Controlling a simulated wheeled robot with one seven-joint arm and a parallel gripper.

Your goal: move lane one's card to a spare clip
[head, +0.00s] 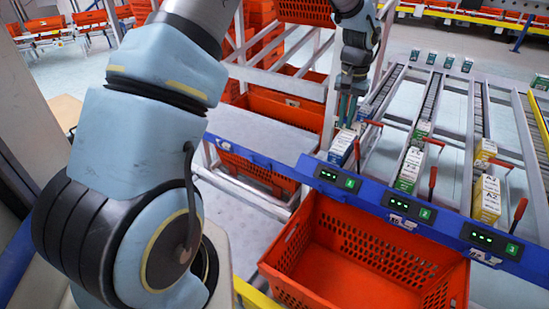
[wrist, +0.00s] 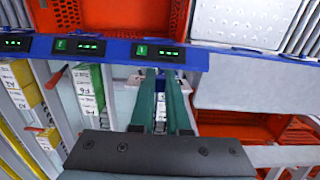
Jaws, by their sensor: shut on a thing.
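My gripper (head: 346,112) points down behind the blue rail, just above lane one's blue-and-white box (head: 342,147). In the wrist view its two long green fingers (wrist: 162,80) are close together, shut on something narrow. I take this to be lane one's card, but the fingers hide it and I cannot make out its face. Lane one's display (head: 337,178) reads 1 and is lit. White labels show on the rail below lane two's display (head: 402,222) and lane three's display (head: 486,257). I cannot pick out a spare clip.
An orange tote (head: 365,245) stands empty in front of the rail. Red levers (head: 433,178) stick up beside the lanes. Lane two holds green-and-white boxes (head: 410,168), lane three yellow-and-white ones (head: 487,198). A grey shelf (head: 270,135) lies left of the lanes, with orange totes around it.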

